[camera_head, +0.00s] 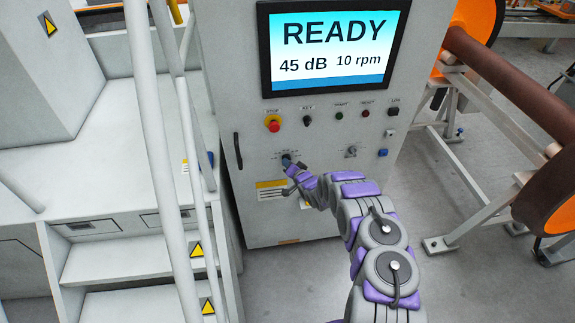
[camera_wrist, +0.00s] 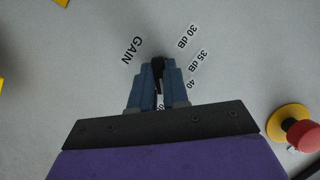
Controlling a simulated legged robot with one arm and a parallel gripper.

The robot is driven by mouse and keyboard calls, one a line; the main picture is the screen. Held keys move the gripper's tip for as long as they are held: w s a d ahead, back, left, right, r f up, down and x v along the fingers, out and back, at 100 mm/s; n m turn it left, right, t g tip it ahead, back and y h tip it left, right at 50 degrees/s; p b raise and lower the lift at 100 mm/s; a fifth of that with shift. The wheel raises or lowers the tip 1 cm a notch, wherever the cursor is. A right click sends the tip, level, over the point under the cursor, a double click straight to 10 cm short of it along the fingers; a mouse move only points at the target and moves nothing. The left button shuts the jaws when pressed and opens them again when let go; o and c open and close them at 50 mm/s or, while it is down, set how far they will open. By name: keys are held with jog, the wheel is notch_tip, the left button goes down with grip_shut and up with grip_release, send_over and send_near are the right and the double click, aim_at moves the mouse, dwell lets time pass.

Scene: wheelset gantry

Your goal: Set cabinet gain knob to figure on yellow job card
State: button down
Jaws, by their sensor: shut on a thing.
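The grey cabinet (camera_head: 330,195) stands upright in front of me. Its screen (camera_head: 328,52) reads READY, 45 dB and 10 rpm. My gripper (camera_head: 288,163) is at the cabinet's left knob, and my arm hides part of it. In the wrist view my gripper (camera_wrist: 158,72) is shut on the black gain knob (camera_wrist: 158,64). The label GAIN and the marks 30 dB, 35 dB and 40 show around the knob; the lower marks are hidden behind the fingers. I cannot make out a figure on any yellow job card; yellow-edged labels (camera_head: 271,189) sit below the knob.
A red stop button (camera_head: 273,124) on a yellow base sits above the knob; it also shows in the wrist view (camera_wrist: 302,133). A key switch (camera_head: 307,120) and another knob (camera_head: 350,152) are to the right. White stair rails (camera_head: 160,130) stand at left, an orange-wheeled axle (camera_head: 505,75) at right.

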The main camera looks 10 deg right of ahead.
jog(key=shift+w+d+r, duration=0.2)
jog(key=shift+r, duration=0.2)
jog(key=shift+w+d+r, duration=0.2)
jog(key=shift+r, duration=0.15)
jog(key=c, duration=1.1)
grip_release()
jog(key=shift+s+r, duration=0.1)
jog(key=shift+s, duration=0.05)
jog(key=shift+c, duration=0.2)
jog(key=shift+s+d+f, duration=0.1)
jog(key=shift+s+f, duration=0.05)
jog(key=shift+f, duration=0.2)
jog(key=shift+d+f, duration=0.1)
jog(key=shift+f, duration=0.2)
jog(key=shift+f, duration=0.1)
jog(key=shift+a, duration=0.55)
